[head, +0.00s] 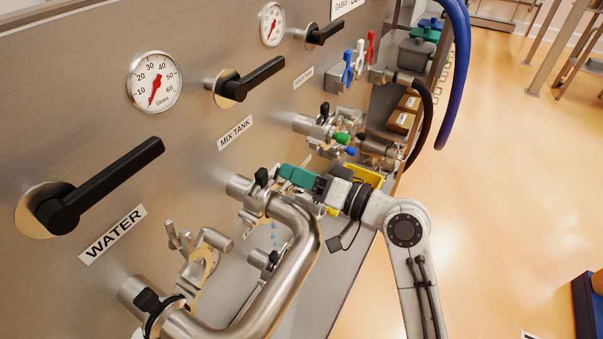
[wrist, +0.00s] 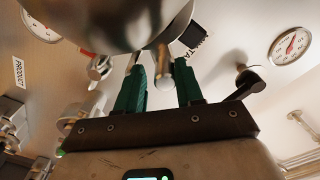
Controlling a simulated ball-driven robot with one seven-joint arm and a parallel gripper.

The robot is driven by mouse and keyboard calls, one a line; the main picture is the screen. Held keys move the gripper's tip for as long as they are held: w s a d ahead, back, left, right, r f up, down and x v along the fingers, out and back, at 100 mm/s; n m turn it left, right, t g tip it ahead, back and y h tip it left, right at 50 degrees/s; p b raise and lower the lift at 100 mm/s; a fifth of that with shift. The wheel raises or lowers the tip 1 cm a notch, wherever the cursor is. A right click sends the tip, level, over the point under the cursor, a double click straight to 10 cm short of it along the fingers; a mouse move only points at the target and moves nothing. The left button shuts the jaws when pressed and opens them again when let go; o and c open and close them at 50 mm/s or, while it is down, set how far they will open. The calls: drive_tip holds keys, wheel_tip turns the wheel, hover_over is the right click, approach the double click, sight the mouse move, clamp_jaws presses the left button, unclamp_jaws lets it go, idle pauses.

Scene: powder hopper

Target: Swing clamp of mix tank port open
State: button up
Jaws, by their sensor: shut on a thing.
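The mix tank port (head: 241,187) sticks out of the steel panel below the MIX TANK label (head: 235,132). Its metal clamp (head: 253,203) with a black knob sits where a bent steel pipe (head: 305,245) meets the port. My gripper (head: 286,173) is at the upper right of this clamp, its green fingers reaching in from the right. In the wrist view my gripper (wrist: 161,78) has a small metal clamp part (wrist: 163,76) between its fingers and is shut on it. The pipe hides much of the port there, so whether the clamp is open I cannot tell.
The pipe runs down to the WATER port (head: 135,292). Beside it stands a metal clamp fitting (head: 198,255). Black handles (head: 249,80) jut from the panel above, and other ports (head: 312,125) and blue hoses (head: 460,70) lie beyond. The floor (head: 510,200) at right is open.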

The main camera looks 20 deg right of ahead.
sight(281, 204)
drive_tip(key=shift+o, duration=0.3)
drive_tip(key=r, duration=0.1)
drive_tip(key=a+r+p, duration=0.1)
drive_tip(key=a+r, duration=0.1)
drive_tip(key=shift+s+a+y, duration=0.2)
drive_tip(key=shift+s+y, duration=0.1)
drive_tip(key=shift+f, duration=0.2)
drive_tip(key=shift+a, duration=0.1)
drive_tip(key=shift+s+p, duration=0.15)
drive_tip(key=shift+p, duration=0.15)
drive_tip(key=shift+s+a+r+p, duration=0.4)
drive_tip(key=shift+a+p, duration=0.15)
drive_tip(key=shift+p, duration=0.05)
drive_tip(key=shift+s+a+r+p, duration=0.35)
drive_tip(key=shift+a+p, duration=0.15)
drive_tip(key=shift+p, duration=0.05)
drive_tip(key=shift+c, duration=0.6)
drive_tip(key=shift+s+a, duration=0.1)
drive_tip(key=shift+a, duration=0.05)
drive_tip(key=shift+c, duration=0.7)
drive_tip(key=shift+a, duration=0.3)
clamp_jaws()
drive_tip(key=shift+d, duration=0.1)
